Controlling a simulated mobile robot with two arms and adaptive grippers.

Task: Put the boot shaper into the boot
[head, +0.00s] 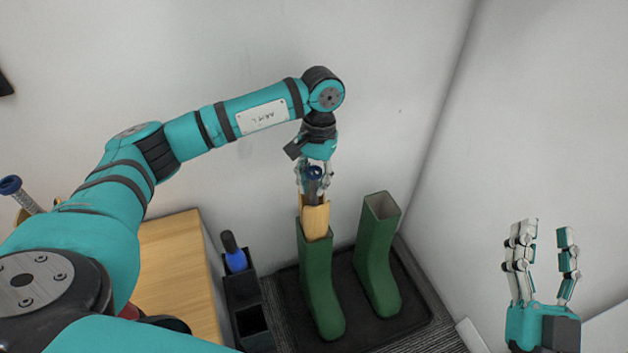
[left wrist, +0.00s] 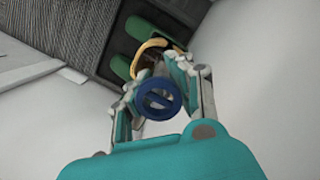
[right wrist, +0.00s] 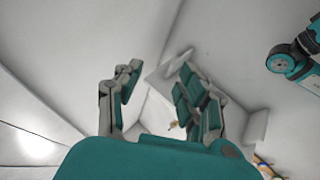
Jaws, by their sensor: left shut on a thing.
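The boot shaper (head: 315,219) has pale wooden parts and a dark blue round knob, which faces the camera in the left wrist view (left wrist: 160,98). My left gripper (head: 314,182) is shut on its upper part, just below the knob. The shaper is roughly upright over the left green boot (head: 318,285). Its lower wooden end meets the boot's opening and appears to be just inside; the boot wall hides the tip. A second green boot (head: 376,255) stands upright to the right, its opening empty. My right gripper (head: 546,235) is open and empty, away at the right.
Both boots stand on a black tray (head: 408,326) in the wall corner. A black holder (head: 241,290) with a blue-and-black bottle (head: 234,254) stands left of it. A wooden cabinet (head: 178,262) and another blue-knobbed shaper (head: 22,194) are further left, partly behind my left arm.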

